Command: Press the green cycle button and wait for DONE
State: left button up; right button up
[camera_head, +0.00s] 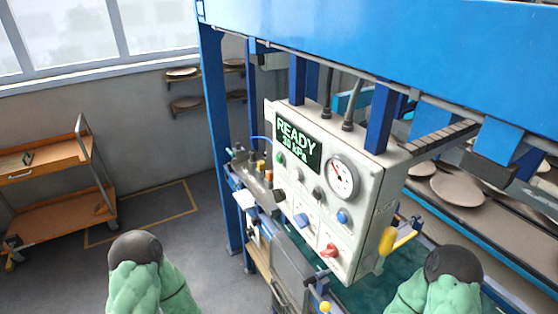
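The control panel (358,210) is a light grey box hung under the blue machine frame. Its dark display (298,146) shows READY in green letters, with a smaller kPa reading below that looks like 30. A small green button (281,159) is at the panel's left, just below the display. Beside it are a pale knob (297,174) and a dark knob (318,193). My two arms show only as green-covered parts with dark round ends at the bottom left and bottom right, well apart from the panel. Neither gripper is in view.
The panel also bears a round gauge (341,177), blue buttons (342,217) and a red knob (329,251). A yellow handle (387,240) sticks out at its right. Plates (457,189) lie on the right conveyor. An orange cart (55,207) stands left, with open floor between.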

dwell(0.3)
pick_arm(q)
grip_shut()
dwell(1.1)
